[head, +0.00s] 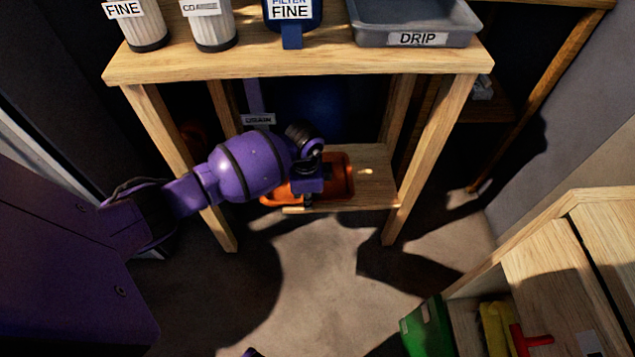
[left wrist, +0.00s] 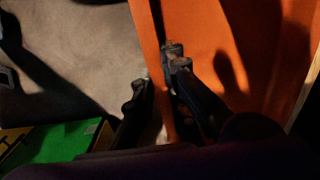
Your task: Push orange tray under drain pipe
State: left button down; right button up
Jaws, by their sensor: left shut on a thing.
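The orange tray (head: 342,178) lies on the low shelf of the wooden stand, partly hidden behind my left gripper (head: 308,198). In the left wrist view its orange wall (left wrist: 158,55) runs between the two fingers of my left gripper (left wrist: 157,80), which is shut on that wall. The purple drain pipe (head: 254,95) comes down at the back left of the stand, with a DRAIN label (head: 258,119). My left arm hides the pipe's lower end, so I cannot tell whether the tray is beneath it.
The low shelf (head: 375,188) is bare right of the tray. The stand's legs (head: 405,150) flank it. A grey DRIP tray (head: 415,22) and labelled containers (head: 210,25) stand on top. A wooden unit with a green item (head: 428,325) is at lower right. The floor in front is clear.

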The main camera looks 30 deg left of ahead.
pick_arm(q)
jog(key=shift+s+a, duration=0.2)
jog(key=c, duration=1.7)
grip_release()
jog(key=shift+f, duration=0.1)
jog(key=shift+w, duration=0.1)
